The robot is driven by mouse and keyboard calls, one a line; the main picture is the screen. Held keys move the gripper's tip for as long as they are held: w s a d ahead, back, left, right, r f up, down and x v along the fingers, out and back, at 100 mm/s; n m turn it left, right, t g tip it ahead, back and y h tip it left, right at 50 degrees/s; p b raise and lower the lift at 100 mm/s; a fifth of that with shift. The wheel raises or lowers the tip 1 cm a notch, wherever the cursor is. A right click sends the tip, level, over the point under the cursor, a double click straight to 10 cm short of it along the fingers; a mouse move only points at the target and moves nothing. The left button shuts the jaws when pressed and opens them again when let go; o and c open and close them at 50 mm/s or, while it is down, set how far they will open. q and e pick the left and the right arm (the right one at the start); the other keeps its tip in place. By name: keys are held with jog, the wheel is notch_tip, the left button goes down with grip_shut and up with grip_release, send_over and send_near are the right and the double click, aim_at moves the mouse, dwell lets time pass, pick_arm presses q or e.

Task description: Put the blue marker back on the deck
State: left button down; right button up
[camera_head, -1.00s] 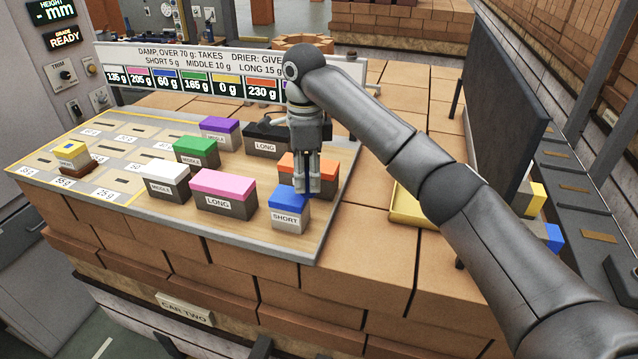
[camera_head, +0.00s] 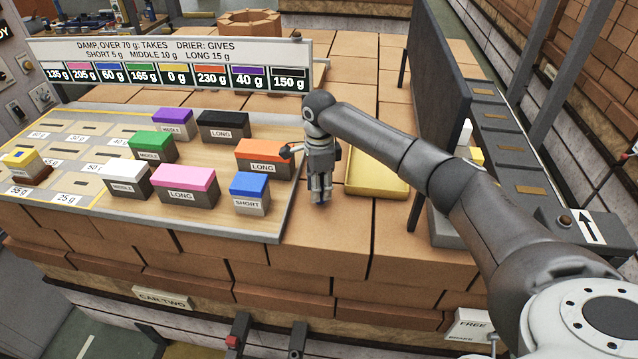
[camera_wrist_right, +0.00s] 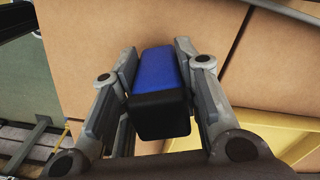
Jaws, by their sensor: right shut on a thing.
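My right gripper (camera_head: 320,198) is shut on a blue piece with a black end, which I take to be the blue marker (camera_wrist_right: 156,72). The wrist view shows it between both fingers; in the head view the fingers hide it. The gripper is over bare brick, just right of the wooden board (camera_head: 270,228), which I take to be the deck. A separate blue-topped block labelled SHORT (camera_head: 249,193) stands near the board's right front corner, left of the gripper. My left gripper is not in view.
Orange (camera_head: 264,158), pink (camera_head: 186,187), white (camera_head: 125,179), green (camera_head: 152,146), purple (camera_head: 173,124) and black (camera_head: 223,124) blocks stand on the board. A yellow tray (camera_head: 393,184) lies right of the gripper, before a dark upright panel (camera_head: 440,110). A sign stands behind.

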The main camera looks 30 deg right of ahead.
jog(key=shift+f, duration=0.3)
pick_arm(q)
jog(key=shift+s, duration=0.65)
pick_arm(e)
jog(key=shift+a, duration=0.1)
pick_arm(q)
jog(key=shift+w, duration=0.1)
pick_arm(e)
jog(key=shift+f, duration=0.1)
jog(key=o, duration=0.6)
jog(key=shift+o, duration=1.1)
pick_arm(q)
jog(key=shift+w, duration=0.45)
